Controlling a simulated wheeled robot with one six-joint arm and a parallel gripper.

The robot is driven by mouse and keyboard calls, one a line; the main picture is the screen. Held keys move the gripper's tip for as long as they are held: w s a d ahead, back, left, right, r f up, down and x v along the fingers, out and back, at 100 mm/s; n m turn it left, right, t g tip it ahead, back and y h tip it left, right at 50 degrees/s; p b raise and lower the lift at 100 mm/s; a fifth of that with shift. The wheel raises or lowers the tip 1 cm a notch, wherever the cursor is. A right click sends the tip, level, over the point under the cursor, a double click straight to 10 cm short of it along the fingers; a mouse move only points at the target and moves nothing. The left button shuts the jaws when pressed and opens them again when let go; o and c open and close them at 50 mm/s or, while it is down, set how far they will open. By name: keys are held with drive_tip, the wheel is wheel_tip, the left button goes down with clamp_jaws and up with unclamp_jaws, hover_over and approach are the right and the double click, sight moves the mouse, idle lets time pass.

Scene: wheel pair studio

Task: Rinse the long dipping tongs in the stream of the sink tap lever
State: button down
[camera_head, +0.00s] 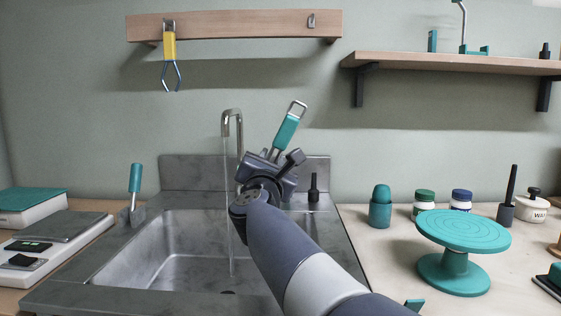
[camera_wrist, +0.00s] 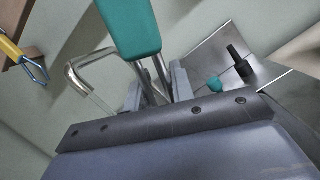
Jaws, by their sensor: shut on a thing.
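The long dipping tongs (camera_head: 286,130) have a teal handle and a metal loop at the upper end. My gripper (camera_head: 270,163) is shut on them, and they lean up and to the right. In the wrist view, the teal handle (camera_wrist: 130,28) rises beyond my jaws (camera_wrist: 157,88), and metal prongs run down between them. The tongs' lower end is hidden in the head view. The steel tap (camera_head: 233,117) stands just left of my gripper; a thin stream (camera_head: 229,185) falls into the sink (camera_head: 165,250). The tongs' handle is right of the stream. A dark upright lever (camera_head: 313,188) stands at the sink's back right.
Yellow-handled tongs (camera_head: 169,45) hang on a wall rail (camera_head: 235,25), beside an empty hook (camera_head: 311,20). A teal-handled tool (camera_head: 135,185) stands at the sink's left edge. A teal turntable (camera_head: 463,232), jars and a teal cup (camera_head: 380,208) occupy the right counter.

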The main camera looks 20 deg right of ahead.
drive_tip(key=w+a+f+b, duration=0.5)
drive_tip(key=w+f, duration=0.1)
drive_tip(key=f, duration=0.1)
drive_tip(key=shift+a+f, duration=0.15)
drive_tip(key=shift+s, duration=0.1)
idle(1.8)
drive_tip(key=s+r+p, duration=0.1)
drive_tip(key=s+r, duration=0.4)
drive_tip(key=shift+s+d+p, duration=0.3)
drive_tip(key=shift+s+d, duration=0.05)
drive_tip(key=shift+s, duration=0.05)
idle(0.6)
drive_tip(key=s+d+r+p, duration=0.1)
drive_tip(key=s+r+p, duration=0.4)
drive_tip(key=s+r, duration=0.3)
drive_tip(key=shift+p, duration=0.35)
